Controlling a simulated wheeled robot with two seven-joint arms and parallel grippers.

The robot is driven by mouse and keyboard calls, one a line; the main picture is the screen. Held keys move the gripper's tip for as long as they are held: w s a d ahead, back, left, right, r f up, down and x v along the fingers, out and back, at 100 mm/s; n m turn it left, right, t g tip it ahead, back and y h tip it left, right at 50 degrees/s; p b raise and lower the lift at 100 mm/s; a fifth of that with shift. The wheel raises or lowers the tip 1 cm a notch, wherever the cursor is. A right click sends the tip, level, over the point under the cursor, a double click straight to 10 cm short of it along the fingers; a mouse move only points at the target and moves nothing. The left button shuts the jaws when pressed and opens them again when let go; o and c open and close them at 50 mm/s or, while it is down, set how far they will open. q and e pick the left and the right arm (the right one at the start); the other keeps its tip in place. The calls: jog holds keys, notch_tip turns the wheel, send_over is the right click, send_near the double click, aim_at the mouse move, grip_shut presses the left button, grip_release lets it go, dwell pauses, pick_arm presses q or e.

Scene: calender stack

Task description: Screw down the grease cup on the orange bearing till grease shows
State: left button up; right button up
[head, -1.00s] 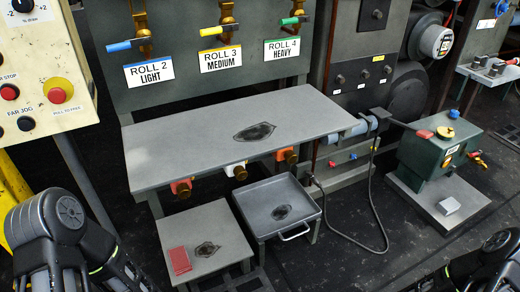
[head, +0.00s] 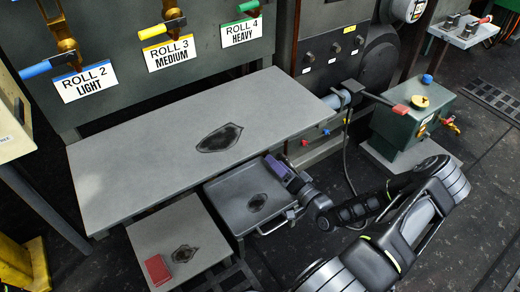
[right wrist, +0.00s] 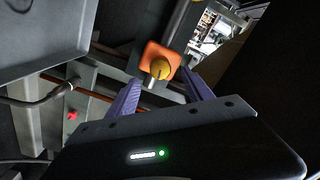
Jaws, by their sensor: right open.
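In the right wrist view, an orange bearing (right wrist: 153,50) carries a rounded brass-yellow grease cup (right wrist: 161,69) on its face. My right gripper (head: 275,166) reaches to the right front edge of the grey table in the head view, above the tray. Its purple fingers show in the right wrist view (right wrist: 162,92), spread open and empty, with the cup ahead between their tips. The fingers look short of the cup, and I cannot see any contact. The bearing is hidden under the tabletop in the head view. No grease is visible on the cup. My left gripper is out of view.
The grey tabletop (head: 150,160) overhangs the bearing. A shallow grey tray (head: 235,185) with a handle stands below the gripper. A green box (head: 405,130) stands right, with a cable hanging nearby.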

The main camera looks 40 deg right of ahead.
aim_at(263, 154)
jog(key=shift+w, duration=0.1)
jog(key=w+b, duration=0.2)
jog(key=w, duration=0.5)
jog(key=shift+w, duration=0.3)
grip_shut()
dwell(0.4)
